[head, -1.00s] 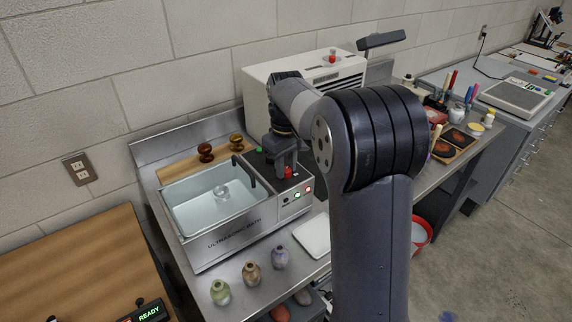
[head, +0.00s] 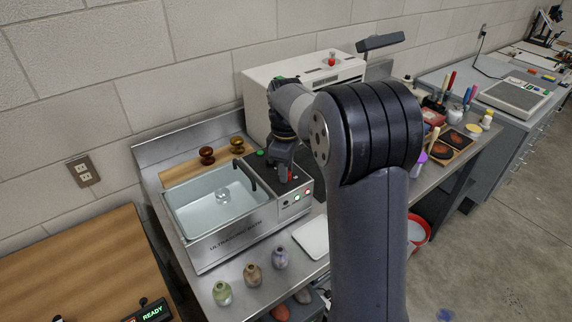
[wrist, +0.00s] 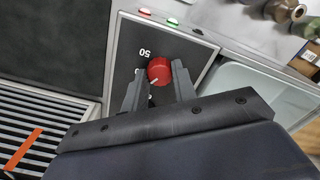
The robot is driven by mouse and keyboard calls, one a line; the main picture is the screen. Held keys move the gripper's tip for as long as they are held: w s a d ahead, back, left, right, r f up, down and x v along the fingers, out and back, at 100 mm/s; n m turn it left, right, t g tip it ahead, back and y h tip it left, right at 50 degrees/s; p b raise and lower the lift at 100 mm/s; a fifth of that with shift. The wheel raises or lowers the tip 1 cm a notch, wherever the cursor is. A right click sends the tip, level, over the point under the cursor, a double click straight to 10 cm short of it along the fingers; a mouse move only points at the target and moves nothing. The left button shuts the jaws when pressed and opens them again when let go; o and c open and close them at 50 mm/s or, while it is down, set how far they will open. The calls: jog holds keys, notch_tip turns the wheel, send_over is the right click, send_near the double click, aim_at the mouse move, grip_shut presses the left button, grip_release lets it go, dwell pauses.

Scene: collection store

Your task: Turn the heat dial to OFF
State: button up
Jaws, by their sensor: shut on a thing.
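The red heat dial (wrist: 159,70) sits on the dark top panel of the ultrasonic bath (head: 232,232). In the wrist view its white pointer mark faces the lower left, and an upside-down "50" is printed beside it. No OFF mark can be read. My gripper (wrist: 157,82) has one finger on each side of the dial and is shut on it. In the head view my gripper (head: 285,173) points down at the panel, with a little red showing at its tips.
The water-filled basin (head: 196,225) lies left of the panel, with a dark tap beside it. A white vented cabinet (head: 345,76) stands behind. Small vases (head: 252,275) and a white tray (head: 313,237) are in front. Indicator lights (head: 296,197) show on the bath's front.

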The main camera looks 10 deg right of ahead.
jog(key=n+p, duration=0.1)
jog(key=n, duration=0.5)
dwell(0.6)
jog(key=o, duration=1)
jog(key=shift+r, duration=0.1)
notch_tip(320, 180, up, 11)
jog(key=shift+f, duration=0.2)
